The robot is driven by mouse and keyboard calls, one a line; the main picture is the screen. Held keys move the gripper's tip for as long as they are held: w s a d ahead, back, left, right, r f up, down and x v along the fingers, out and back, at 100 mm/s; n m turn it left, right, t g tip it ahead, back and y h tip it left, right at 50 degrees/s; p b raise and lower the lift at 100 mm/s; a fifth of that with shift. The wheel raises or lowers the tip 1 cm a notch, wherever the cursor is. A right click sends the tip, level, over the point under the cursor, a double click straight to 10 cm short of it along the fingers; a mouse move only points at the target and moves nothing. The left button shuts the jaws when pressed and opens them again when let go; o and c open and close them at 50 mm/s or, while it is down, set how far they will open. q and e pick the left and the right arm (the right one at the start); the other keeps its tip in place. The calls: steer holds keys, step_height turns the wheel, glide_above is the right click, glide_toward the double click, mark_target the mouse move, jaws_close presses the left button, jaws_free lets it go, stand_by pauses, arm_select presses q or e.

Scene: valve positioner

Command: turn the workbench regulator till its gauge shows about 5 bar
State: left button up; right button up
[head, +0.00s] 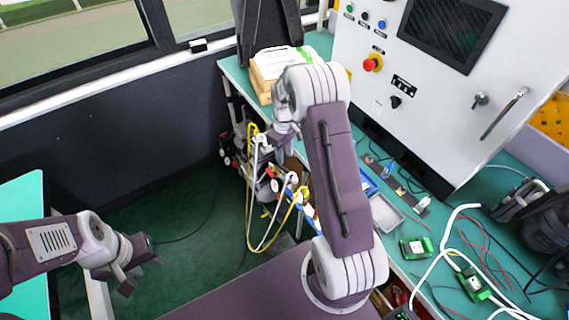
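I cannot make out the workbench regulator or its gauge for certain. A cluster of black and red fittings with hoses (268,190) hangs at the left edge of the green workbench (236,72), but its parts are too small to tell apart. My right gripper (280,150) points down at that edge, close above the cluster; my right arm partly covers it, and its fingers are not clear. My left gripper (143,275) is over the floor at the lower left, away from the workbench, with its fingers apart and nothing between them.
A white control cabinet (440,100) with a red emergency button (372,63) stands on the bench. Yellow and white hoses (250,215) loop below the bench edge. Green modules (416,247), cables and a grey tray (385,214) lie on the bench. Open floor (190,220) lies between the arms.

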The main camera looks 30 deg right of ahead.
mark_target(284, 168)
step_height(284, 168, down, 9)
steer(key=shift+r, duration=0.1)
jaws_close()
